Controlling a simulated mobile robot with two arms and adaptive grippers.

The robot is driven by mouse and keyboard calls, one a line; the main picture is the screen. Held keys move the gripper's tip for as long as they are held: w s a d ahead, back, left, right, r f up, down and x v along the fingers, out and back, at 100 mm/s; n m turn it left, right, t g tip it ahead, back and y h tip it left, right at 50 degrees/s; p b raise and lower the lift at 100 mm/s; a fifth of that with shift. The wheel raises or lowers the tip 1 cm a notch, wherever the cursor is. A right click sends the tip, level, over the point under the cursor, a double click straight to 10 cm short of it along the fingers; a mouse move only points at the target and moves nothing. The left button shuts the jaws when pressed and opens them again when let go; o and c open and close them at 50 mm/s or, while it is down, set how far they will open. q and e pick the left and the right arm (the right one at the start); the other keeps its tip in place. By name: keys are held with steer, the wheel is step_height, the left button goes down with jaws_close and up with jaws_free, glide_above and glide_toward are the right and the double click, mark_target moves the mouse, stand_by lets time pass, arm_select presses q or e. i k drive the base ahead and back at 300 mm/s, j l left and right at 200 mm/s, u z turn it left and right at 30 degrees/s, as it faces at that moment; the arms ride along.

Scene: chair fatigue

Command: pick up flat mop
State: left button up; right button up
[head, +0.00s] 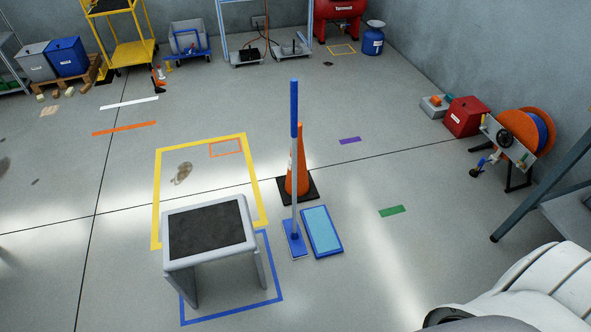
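The flat mop (295,185) stands upright near the middle of the head view. It has a blue grip at the top, a grey pole, and a flat blue head (294,243) on the floor. A shallow blue tray with a light blue inside (322,231) lies on the floor just right of the mop head. Neither of my grippers is in view. A white part, apparently of my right arm, fills the bottom right corner, and its gripper does not show.
An orange cone (302,170) stands close behind the mop. A grey stool with a black top (207,228) stands to its left. Blue and yellow floor outlines lie around the stool. An orange hose reel (528,132) is at the right. The floor right of the tray is clear.

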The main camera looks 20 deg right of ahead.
mark_target(297, 247)
steer(key=z, duration=0.75)
